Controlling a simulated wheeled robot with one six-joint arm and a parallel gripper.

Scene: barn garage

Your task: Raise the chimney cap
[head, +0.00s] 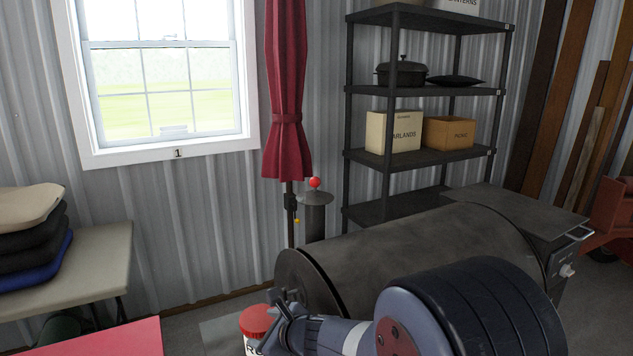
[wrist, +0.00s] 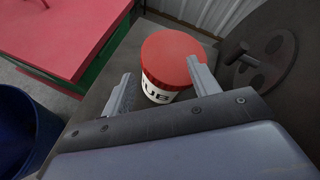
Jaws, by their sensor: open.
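The chimney cap (head: 316,199) is a flat dark grey disc with a red ball knob (head: 315,183) on top. It sits on the short dark chimney (head: 315,224) behind the left end of the smoker barrel (head: 420,255). I see no clear gap between cap and chimney. My gripper (wrist: 160,67) is open, low at the near left of the barrel and well nearer than the cap. In the wrist view its fingers appear on either side of a white tub with a red lid (wrist: 172,57); I cannot tell whether they touch it. The cap is not in the wrist view.
The red-lidded tub (head: 257,320) stands by the barrel's left end. A shelf rack (head: 420,157) stands behind the barrel. A red table (head: 105,338) and a blue bin (wrist: 32,130) are at the left.

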